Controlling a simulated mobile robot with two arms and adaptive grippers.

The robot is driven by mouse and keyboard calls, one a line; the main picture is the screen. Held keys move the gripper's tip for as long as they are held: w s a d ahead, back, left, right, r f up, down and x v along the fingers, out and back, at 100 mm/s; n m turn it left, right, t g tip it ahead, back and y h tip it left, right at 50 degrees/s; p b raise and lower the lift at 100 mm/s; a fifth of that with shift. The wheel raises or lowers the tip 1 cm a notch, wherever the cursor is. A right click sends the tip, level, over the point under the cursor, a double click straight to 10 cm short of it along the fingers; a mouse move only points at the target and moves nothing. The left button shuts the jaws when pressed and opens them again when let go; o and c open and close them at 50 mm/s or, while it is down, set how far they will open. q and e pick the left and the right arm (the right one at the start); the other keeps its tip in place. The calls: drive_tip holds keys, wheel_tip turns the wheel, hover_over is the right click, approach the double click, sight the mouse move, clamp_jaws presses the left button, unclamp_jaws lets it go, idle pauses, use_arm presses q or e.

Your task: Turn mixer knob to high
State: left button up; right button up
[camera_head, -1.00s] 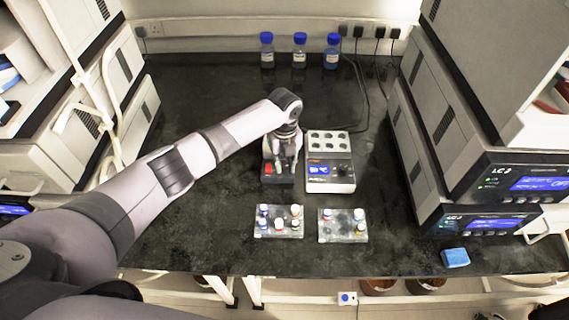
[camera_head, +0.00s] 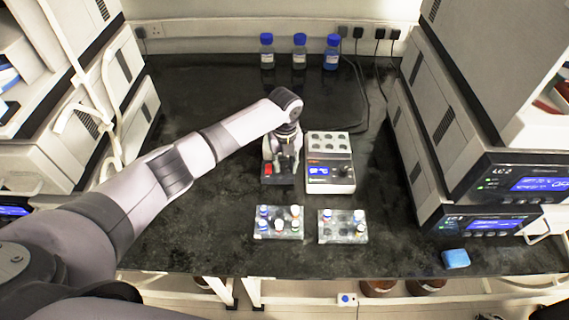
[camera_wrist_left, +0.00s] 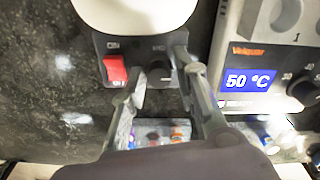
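The mixer is a small dark-fronted unit with a white top, seen in the left wrist view (camera_wrist_left: 125,45). It also shows in the head view (camera_head: 272,179), partly hidden by my left arm. Its red rocker switch (camera_wrist_left: 115,70) is on the left of the front panel. The dark mixer knob (camera_wrist_left: 158,71) is right of the switch. My left gripper (camera_head: 285,168) is over the mixer front. In the wrist view its fingers are apart, one on each side of the knob; contact cannot be told. My right gripper is not in view.
A heating block (camera_head: 330,180) with a blue display reading 50 °C stands close on the mixer's right. Two vial racks (camera_head: 262,234) (camera_head: 343,240) are in front. Blue-capped bottles (camera_head: 300,58) stand at the back. A blue sponge-like block (camera_head: 455,258) lies front right. The bench at left is clear.

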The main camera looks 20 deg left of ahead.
sight(285, 166)
use_arm(q)
wheel_tip(285, 166, up, 12)
idle(0.7)
drive_tip(key=shift+s+f, duration=0.1)
idle(0.3)
